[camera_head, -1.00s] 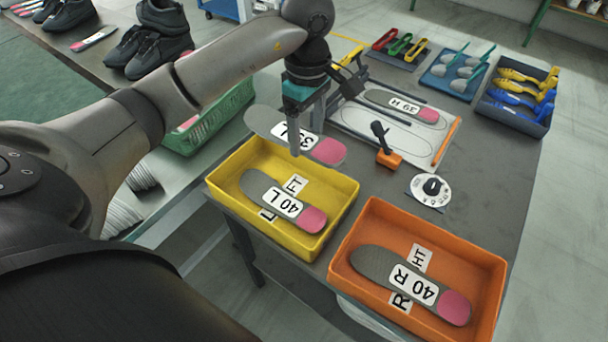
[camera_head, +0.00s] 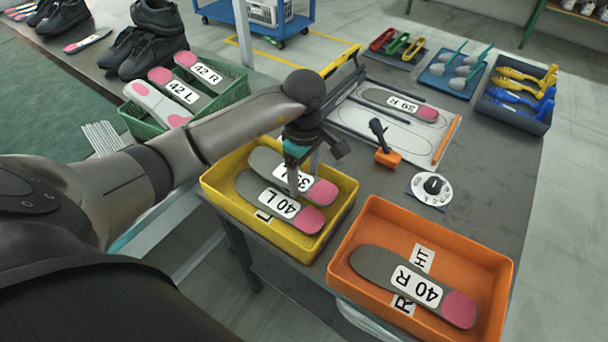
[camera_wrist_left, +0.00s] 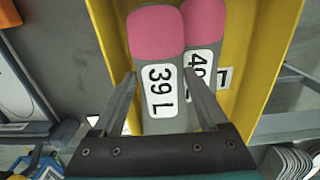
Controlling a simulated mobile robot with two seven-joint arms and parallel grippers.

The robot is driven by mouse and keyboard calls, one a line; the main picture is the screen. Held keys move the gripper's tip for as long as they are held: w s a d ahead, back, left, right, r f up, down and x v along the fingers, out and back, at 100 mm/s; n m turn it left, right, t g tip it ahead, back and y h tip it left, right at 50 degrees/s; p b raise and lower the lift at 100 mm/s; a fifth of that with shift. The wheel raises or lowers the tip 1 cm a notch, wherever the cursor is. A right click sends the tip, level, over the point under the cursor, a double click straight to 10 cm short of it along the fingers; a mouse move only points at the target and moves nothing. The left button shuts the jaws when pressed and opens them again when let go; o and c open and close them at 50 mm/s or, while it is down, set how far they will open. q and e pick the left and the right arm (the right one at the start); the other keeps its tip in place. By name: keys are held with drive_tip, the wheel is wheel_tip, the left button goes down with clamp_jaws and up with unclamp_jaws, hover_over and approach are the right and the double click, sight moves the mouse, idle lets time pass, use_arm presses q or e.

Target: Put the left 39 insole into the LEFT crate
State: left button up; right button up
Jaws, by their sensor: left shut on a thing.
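The left 39 insole, grey with a pink heel and a "39 L" label, is in the yellow LEFT crate (camera_head: 222,212). My left gripper (camera_head: 302,190) is shut on this insole (camera_head: 322,192), which also shows between the fingers in the left wrist view (camera_wrist_left: 157,45). The insole is inside the crate's outline, beside and partly over the 40 L insole (camera_head: 308,219). I cannot tell whether it touches the crate floor. The gripper hides part of its label in the head view. My right gripper is not in view.
The orange crate (camera_head: 365,215) at the right holds a 40 R insole (camera_head: 380,266). A 39 R insole (camera_head: 385,99) lies on the outline board behind. A clamp with an orange base (camera_head: 387,158) and a round dial (camera_head: 432,187) stand nearby. A green basket (camera_head: 226,95) holds 42 insoles.

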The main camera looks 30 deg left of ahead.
sight(304, 183)
use_arm(q)
drive_tip(key=shift+f+b, duration=0.3)
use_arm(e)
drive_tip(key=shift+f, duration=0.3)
use_arm(q)
drive_tip(key=shift+a+f+b, duration=0.1)
drive_tip(key=shift+f+b, duration=0.2)
drive_tip(key=shift+f, duration=0.05)
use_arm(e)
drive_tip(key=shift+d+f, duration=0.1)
use_arm(q)
drive_tip(key=o, duration=1.1)
drive_tip(key=shift+c, duration=0.2)
drive_tip(key=shift+r, duration=0.2)
wheel_tip(304, 183, up, 7)
drive_tip(key=shift+f+p, duration=0.2)
drive_tip(key=shift+p, duration=1.05)
wheel_tip(304, 183, up, 6)
drive_tip(key=p, duration=0.1)
drive_tip(key=shift+r, duration=0.2)
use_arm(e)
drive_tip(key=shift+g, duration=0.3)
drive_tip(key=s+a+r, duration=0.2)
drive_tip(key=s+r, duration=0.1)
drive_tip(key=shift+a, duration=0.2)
